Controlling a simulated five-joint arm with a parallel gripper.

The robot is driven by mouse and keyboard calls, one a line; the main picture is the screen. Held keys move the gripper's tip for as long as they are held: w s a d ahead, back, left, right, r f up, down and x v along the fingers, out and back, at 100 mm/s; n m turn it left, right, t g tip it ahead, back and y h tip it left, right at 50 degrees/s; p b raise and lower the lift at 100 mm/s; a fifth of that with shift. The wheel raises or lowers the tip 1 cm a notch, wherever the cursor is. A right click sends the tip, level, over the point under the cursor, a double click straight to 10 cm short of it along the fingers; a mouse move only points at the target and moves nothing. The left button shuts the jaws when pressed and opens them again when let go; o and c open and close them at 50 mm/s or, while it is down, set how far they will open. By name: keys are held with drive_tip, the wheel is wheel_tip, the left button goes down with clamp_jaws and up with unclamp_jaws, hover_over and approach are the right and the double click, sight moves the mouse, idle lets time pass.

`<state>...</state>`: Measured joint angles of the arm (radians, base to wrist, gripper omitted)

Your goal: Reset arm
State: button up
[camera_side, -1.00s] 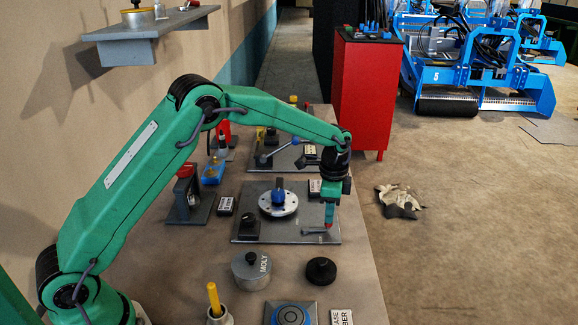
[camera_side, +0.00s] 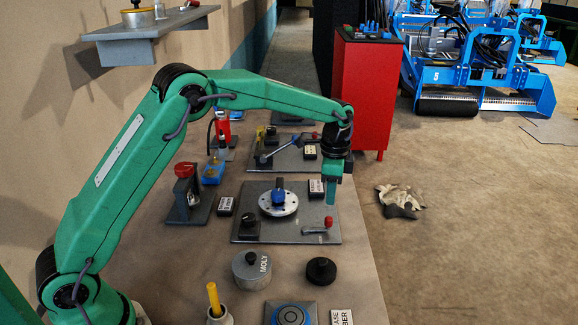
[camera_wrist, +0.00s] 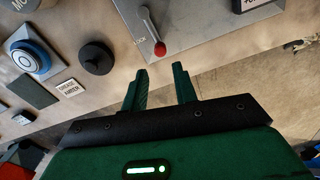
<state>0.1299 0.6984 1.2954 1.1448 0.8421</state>
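My gripper (camera_wrist: 160,90) shows in the wrist view with its two green fingers apart and nothing between them. In the side view my gripper (camera_side: 331,198) hangs fingers down above the right edge of the grey plate, higher than the red-knobbed lever. The lever (camera_side: 318,228) is a short grey handle with a red knob (camera_side: 328,221) on the grey plate (camera_side: 265,237). In the wrist view the red knob (camera_wrist: 160,48) lies just beyond the fingertips, apart from them. A round silver disc with a blue centre (camera_side: 278,200) sits on the same plate.
A MOLY tin (camera_side: 251,272), a black round knob (camera_side: 321,270), a yellow-handled pot (camera_side: 217,305) and a blue-ringed plate (camera_side: 291,316) stand nearer the camera. A red-topped stand (camera_side: 185,185) is at left. A red cabinet (camera_side: 363,90) stands beyond the bench.

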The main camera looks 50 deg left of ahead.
drive_tip(key=s+a+r+n+t, duration=0.1)
drive_tip(key=s+a+r+n, duration=0.15)
drive_tip(key=s+r, duration=0.5)
drive_tip(key=s+a+r+n+t, duration=0.2)
drive_tip(key=s+r+n, duration=0.1)
drive_tip(key=s+r, duration=0.45)
drive_tip(key=s+a+f+n+t, duration=0.1)
drive_tip(key=s+n, duration=0.1)
drive_tip(key=s, duration=0.7)
drive_tip(key=s+a+f+n+t, duration=0.1)
drive_tip(key=s+n, duration=0.2)
drive_tip(key=s, duration=0.6)
drive_tip(key=shift+s+a+n+t, duration=0.25)
drive_tip(key=shift+a+n+t, duration=0.05)
drive_tip(key=shift+a+n, duration=0.1)
drive_tip(key=shift+o, duration=0.2)
